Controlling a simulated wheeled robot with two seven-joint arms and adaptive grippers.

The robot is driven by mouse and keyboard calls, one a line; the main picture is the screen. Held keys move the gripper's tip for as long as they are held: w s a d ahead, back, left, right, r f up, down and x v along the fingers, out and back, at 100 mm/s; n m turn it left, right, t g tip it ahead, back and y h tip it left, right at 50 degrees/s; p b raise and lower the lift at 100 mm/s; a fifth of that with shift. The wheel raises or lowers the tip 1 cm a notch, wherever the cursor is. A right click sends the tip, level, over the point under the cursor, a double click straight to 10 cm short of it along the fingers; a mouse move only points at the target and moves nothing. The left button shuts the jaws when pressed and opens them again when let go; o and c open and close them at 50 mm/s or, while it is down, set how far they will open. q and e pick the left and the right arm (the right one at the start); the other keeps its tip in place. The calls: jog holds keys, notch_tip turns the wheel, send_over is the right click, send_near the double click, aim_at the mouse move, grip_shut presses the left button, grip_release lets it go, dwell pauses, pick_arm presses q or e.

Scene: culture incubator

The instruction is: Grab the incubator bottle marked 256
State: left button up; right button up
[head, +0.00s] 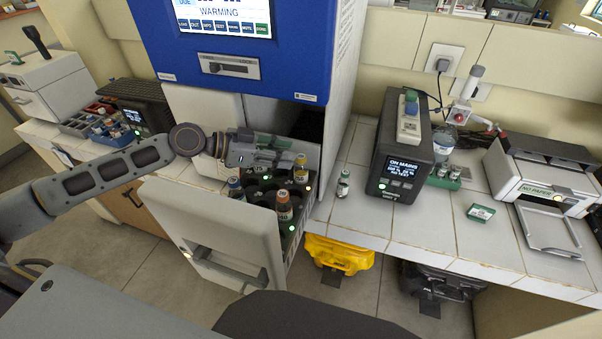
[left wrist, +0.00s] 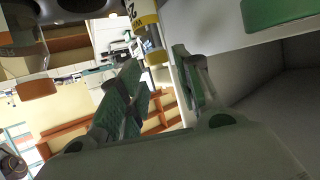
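The incubator's drawer (head: 215,220) is pulled out and holds a dark rack with several bottles. No full 256 is legible. My right gripper is out of view.
The blue incubator (head: 250,50) reads WARMING and rises behind the drawer. A small bottle (head: 343,184) stands on the tiled counter right of the drawer. A black device (head: 400,145), a green rack (head: 445,180) and a printer (head: 540,170) stand further right.

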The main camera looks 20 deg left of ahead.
aim_at(299, 156)
pick_arm(q)
jog(key=shift+w+d, duration=0.1)
jog(key=shift+d, duration=0.05)
dwell(0.5)
jog(key=shift+w+d+f, duration=0.15)
jog(key=shift+d, duration=0.1)
jog(key=shift+w+d+f+p, duration=0.25)
jog(key=shift+w+d+p, duration=0.05)
jog(key=shift+d+p, duration=0.3)
jog(key=shift+p+x, duration=0.5)
jog(key=shift+x, duration=0.75)
jog(key=shift+w+d+f, duration=0.1)
jog(key=shift+f, duration=0.15)
grip_shut()
